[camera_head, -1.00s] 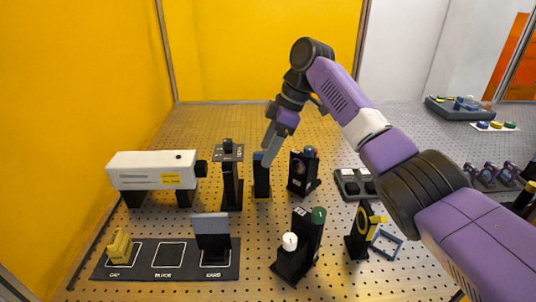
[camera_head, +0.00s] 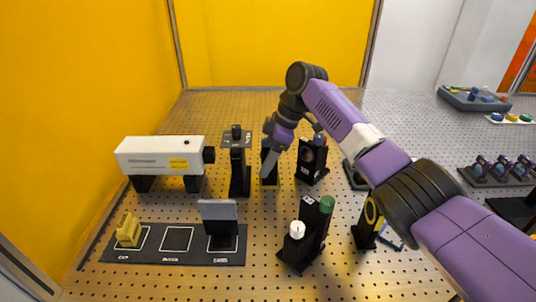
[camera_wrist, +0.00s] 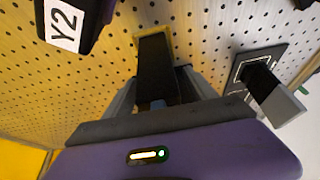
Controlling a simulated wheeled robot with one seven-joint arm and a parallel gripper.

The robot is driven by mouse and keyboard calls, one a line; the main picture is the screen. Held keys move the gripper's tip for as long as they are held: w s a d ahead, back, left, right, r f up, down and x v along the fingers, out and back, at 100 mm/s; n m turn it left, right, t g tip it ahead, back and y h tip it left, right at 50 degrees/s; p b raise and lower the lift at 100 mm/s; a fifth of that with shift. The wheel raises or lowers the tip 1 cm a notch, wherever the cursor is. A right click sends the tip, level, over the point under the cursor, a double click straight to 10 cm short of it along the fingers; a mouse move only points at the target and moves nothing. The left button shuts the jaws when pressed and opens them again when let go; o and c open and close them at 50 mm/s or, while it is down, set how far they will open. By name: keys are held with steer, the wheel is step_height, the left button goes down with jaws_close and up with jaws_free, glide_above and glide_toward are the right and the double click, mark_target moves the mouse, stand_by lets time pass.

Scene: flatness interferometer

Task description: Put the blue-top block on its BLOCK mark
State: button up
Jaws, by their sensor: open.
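The blue-top block (camera_head: 270,174) is a tall black post standing on the perforated table, its top partly hidden by my gripper in the head view. My gripper (camera_head: 268,164) points down at it, open. In the wrist view the black block (camera_wrist: 155,62) lies between the two grey fingers of my gripper (camera_wrist: 160,88), with a bit of blue at its near end. Whether the fingers touch it I cannot tell. The BLOCK mark (camera_head: 177,239) is an empty white outline in the middle of the dark mat (camera_head: 150,259).
A yellow cap (camera_head: 128,231) sits on the mat's left mark and a grey-topped card (camera_head: 219,211) stands on its right mark. A black post (camera_head: 239,175) stands close left of the block; a post with coloured knobs (camera_head: 311,160) stands right. A white instrument (camera_head: 160,157) is further left.

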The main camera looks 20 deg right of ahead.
mark_target(266, 139)
steer(key=shift+c, duration=0.4)
jaws_close()
steer(key=shift+r, duration=0.15)
steer(key=shift+r+p, duration=2.5)
steer(key=shift+r, duration=0.5)
